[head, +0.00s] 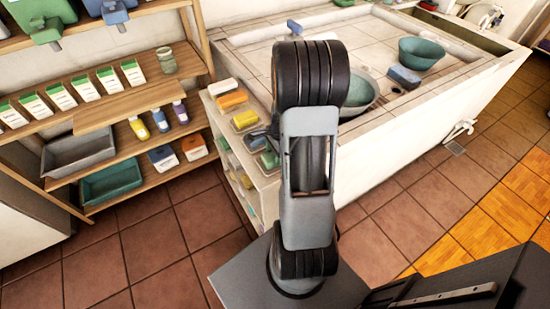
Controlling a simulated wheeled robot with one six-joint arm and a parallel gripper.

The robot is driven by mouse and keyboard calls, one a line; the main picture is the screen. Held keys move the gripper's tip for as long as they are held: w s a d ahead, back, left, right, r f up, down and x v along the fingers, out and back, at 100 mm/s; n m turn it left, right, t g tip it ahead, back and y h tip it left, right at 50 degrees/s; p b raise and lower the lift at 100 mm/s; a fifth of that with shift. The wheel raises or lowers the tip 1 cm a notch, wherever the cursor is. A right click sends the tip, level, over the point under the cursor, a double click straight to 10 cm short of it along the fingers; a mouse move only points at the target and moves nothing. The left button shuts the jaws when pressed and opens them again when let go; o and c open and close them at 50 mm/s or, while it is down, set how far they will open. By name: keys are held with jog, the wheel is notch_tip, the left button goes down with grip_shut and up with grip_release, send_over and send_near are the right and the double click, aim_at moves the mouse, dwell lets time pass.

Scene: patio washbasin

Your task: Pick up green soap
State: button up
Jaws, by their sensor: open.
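A green soap bar (269,159) lies at the near end of a row of soaps on top of the pale shelf unit beside the basin. It is small and partly dark in the picture. I see no soap held. I cannot tell whether it touches the soaps below.
White (222,87), orange (233,100) and yellow (245,119) soaps lie farther along the row. A wooden rack (140,152) with boxes, bottles and bins stands left. The tiled washbasin (440,95) holds green bowls (421,53). Tiled floor (150,250) is clear at front left.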

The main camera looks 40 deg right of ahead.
jog(key=shift+a+f, duration=0.1)
jog(key=shift+f, duration=0.6)
jog(key=shift+f, duration=0.15)
jog(key=shift+c, duration=0.4)
jog(key=c, duration=0.6)
